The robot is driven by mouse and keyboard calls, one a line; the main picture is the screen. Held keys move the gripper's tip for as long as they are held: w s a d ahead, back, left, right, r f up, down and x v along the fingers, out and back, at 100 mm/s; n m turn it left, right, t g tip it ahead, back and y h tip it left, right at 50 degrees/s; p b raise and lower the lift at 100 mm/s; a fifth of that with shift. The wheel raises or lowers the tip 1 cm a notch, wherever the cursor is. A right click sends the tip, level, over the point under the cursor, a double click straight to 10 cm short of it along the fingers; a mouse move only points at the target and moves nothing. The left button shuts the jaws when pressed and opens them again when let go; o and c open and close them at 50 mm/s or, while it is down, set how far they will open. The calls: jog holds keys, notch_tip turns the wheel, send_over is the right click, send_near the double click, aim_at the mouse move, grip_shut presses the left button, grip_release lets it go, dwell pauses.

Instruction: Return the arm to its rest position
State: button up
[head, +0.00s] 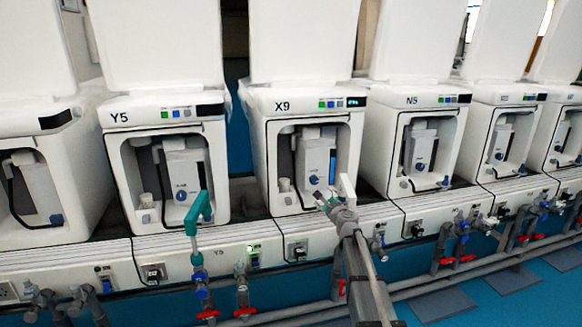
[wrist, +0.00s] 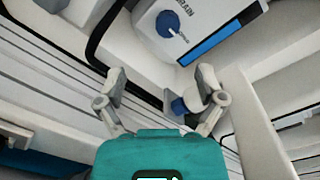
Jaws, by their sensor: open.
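My arm reaches up from the lower right of the head view. My gripper (head: 325,200) is in front of the open bay of the X9 unit (head: 308,105), near its lower right edge. In the wrist view my gripper (wrist: 162,88) has its two grey fingers spread apart over its teal body. A small grey and blue fitting (wrist: 178,104) shows between the fingers, close to the right one. I cannot tell whether a finger touches it. No object is held.
A blue knob (wrist: 168,24) on a white module lies ahead in the wrist view. A white wall (wrist: 258,125) is close at right. The Y5 unit (head: 165,115) and N5 unit (head: 425,100) flank X9.

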jog(key=s+a+f+n+g+y+p, duration=0.1)
jog(key=s+a+f+n+g, duration=0.2)
jog(key=s+n, duration=0.35)
jog(key=s+a+f+n+g+y+p, duration=0.1)
jog(key=s+a+f+n+g, duration=0.3)
jog(key=s, duration=0.3)
jog(key=s+a+f+n+g+y+p, duration=0.1)
jog(key=s+a+f+n+g, duration=0.15)
jog(key=s+n, duration=0.4)
jog(key=s+d+f+n+g+h+p, duration=0.15)
jog(key=s+d+n+g+h, duration=0.25)
jog(key=s, duration=0.7)
jog(key=s+d+f+n+g+h+p, duration=0.1)
jog(key=s+d+f+n+g+h, duration=0.2)
jog(key=s, duration=0.7)
notch_tip(320, 180, up, 38)
jog(key=p, duration=3.7)
jog(key=shift+d+r+g, duration=0.15)
jog(key=shift+d+g, duration=0.1)
jog(key=shift+g, duration=0.2)
